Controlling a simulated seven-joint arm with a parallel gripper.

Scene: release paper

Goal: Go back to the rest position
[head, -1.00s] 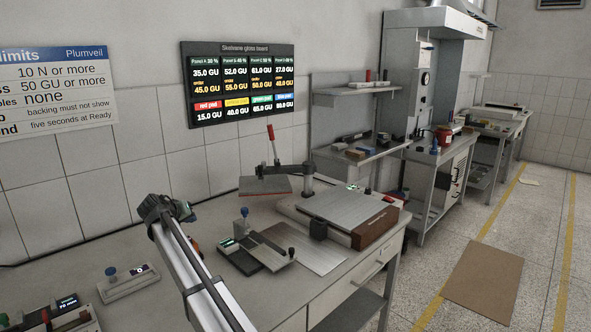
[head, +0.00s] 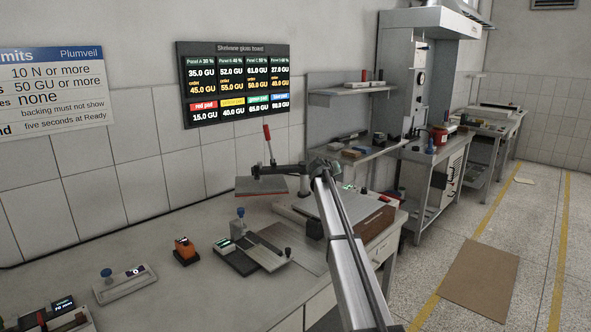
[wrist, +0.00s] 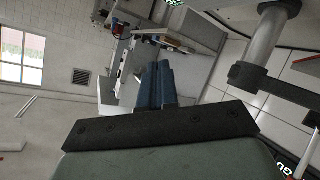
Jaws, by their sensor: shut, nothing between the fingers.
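My gripper (wrist: 157,75) shows in the wrist view as two blue fingers side by side, closed together with nothing between them. In the head view my silver arm rises from the bottom right to a dark joint over the right part of the bench (head: 150,235). The fingers cannot be made out in the head view. The wrist view is tilted, with a window, wall vent and shelving beyond the fingers.
A lever press with a red handle (head: 268,143) stands behind my arm. A flat-topped unit (head: 365,211) is partly hidden by the arm. An orange device (head: 186,251) and a dark gauge block (head: 241,257) sit on the bench. A grey post (wrist: 264,40) shows right of the fingers.

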